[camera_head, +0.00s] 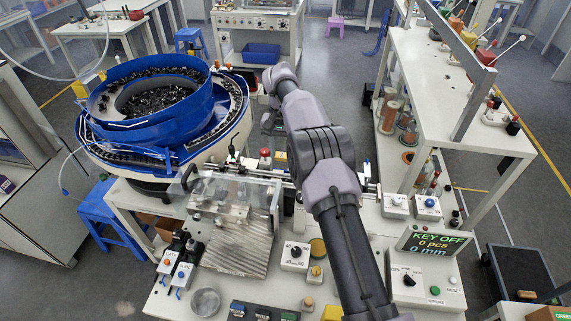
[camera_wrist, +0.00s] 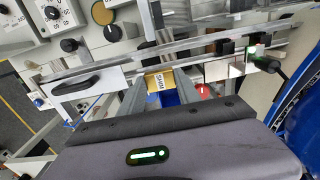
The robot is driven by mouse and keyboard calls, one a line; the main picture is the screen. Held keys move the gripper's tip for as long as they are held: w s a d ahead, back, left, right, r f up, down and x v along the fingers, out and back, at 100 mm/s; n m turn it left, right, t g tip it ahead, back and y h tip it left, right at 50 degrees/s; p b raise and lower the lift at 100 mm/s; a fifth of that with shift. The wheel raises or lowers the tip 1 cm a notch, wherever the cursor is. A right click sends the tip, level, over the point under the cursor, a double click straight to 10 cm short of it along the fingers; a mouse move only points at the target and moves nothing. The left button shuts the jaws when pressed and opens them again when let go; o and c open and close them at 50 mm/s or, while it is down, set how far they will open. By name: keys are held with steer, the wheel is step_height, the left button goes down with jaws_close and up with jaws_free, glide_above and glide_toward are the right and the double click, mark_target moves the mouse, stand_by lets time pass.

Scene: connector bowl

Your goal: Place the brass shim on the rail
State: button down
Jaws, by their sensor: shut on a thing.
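My gripper (camera_wrist: 160,91) is shut on the brass shim (camera_wrist: 154,82), a small yellow-gold piece marked "SHIM", held between the fingertips in the wrist view. The rail (camera_wrist: 218,66) is a long pale metal strip running across that view, just beyond the fingertips. The shim appears close to the rail's near edge; I cannot tell whether they touch. In the head view my arm crosses the middle of the picture, and the gripper and shim cannot be made out there.
A blue bowl feeder (camera_head: 150,105) full of dark parts stands at the left. A clear-covered fixture (camera_head: 235,205) and a knob box (camera_head: 295,256) sit on the bench. A display reading "KEY OFF" (camera_head: 433,241) is at the right. A black handle (camera_wrist: 75,86) lies left along the rail.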

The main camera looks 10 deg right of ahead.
mark_target(281, 173)
steer(key=f+b, duration=0.1)
steer(key=f, duration=0.3)
steer(key=f+b, duration=0.1)
steer(key=f, duration=0.4)
steer(key=shift+s+a+f, duration=0.1)
steer(key=shift+s+f, duration=0.1)
steer(key=shift+f, duration=0.1)
steer(key=shift+f, duration=0.1)
steer(key=c, duration=0.9)
jaws_free()
steer(key=shift+o, duration=0.2)
